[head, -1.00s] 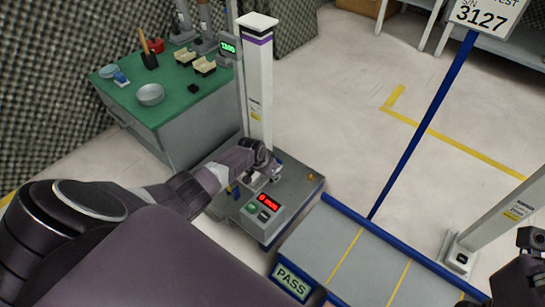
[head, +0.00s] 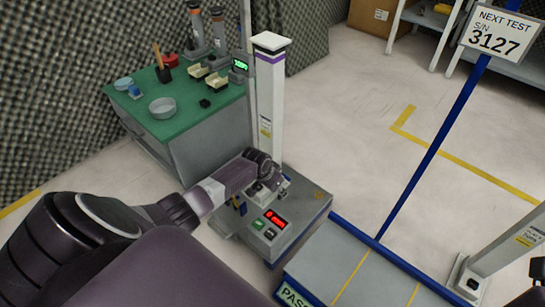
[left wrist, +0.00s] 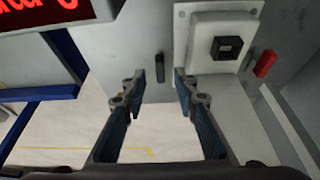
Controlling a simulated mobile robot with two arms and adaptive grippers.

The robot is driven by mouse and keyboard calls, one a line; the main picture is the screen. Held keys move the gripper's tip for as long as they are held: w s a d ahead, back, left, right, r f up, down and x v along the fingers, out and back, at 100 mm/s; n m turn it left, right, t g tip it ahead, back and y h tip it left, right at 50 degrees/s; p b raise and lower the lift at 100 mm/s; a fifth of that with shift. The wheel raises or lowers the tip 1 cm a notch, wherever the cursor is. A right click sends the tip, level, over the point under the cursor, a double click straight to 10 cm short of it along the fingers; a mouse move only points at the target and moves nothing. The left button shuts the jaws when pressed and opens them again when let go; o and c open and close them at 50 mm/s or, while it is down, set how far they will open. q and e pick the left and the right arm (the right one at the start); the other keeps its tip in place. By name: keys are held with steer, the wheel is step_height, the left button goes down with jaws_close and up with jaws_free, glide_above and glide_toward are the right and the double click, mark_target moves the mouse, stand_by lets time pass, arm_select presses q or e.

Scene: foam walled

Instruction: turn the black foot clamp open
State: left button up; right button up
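The black foot clamp (left wrist: 159,67) is a small black lever beside the white column's square foot (left wrist: 188,42) in the left wrist view. It looks upright in that picture. My left gripper (left wrist: 160,82) is open and empty, with its two fingers to either side of the clamp. I cannot tell whether they touch it. In the head view my left gripper (head: 279,184) is low over the grey test base (head: 300,222), and the clamp is hidden there. Only a dark part of my right arm shows at the right edge; its fingers cannot be made out.
A red lever (left wrist: 265,63) sits on the foot's other side. The white column (head: 270,100) rises behind my left gripper. A red display (head: 275,218) is in front. A green-topped bench (head: 185,125) stands left; a blue-edged platform (head: 345,265) adjoins the base.

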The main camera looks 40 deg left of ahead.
arm_select(q)
steer(key=v, duration=0.8)
steer(key=shift+s, duration=0.1)
stand_by(0.3)
